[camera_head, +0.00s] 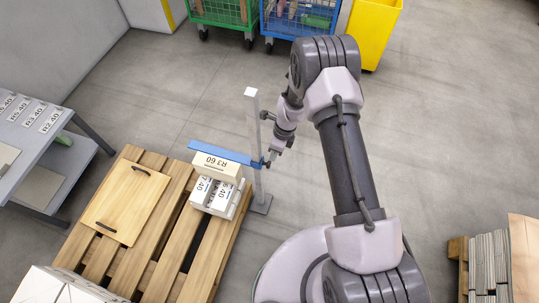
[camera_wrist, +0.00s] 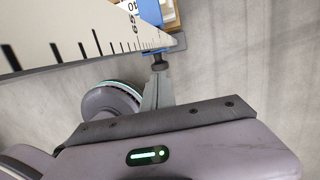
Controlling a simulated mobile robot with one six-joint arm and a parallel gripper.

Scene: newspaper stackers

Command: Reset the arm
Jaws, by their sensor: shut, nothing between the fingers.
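My gripper (camera_head: 268,160) is shut and empty, at the end of my bent arm. It is beside the white measuring post (camera_head: 253,130), close to the blue bar (camera_head: 222,152) on it. In the wrist view my gripper (camera_wrist: 160,62) points toward the post's graduated scale (camera_wrist: 90,35), with a black-tipped end near the blue part (camera_wrist: 157,50). I cannot tell whether they touch. The blue bar runs level over the stack of labelled boxes (camera_head: 217,168).
The boxes stand on a wooden pallet (camera_head: 168,270) beside a wooden board with two handles (camera_head: 128,200). A grey table (camera_head: 30,160) is at left. Green (camera_head: 222,12) and blue (camera_head: 285,25) carts and a yellow bin (camera_head: 375,30) stand at the back.

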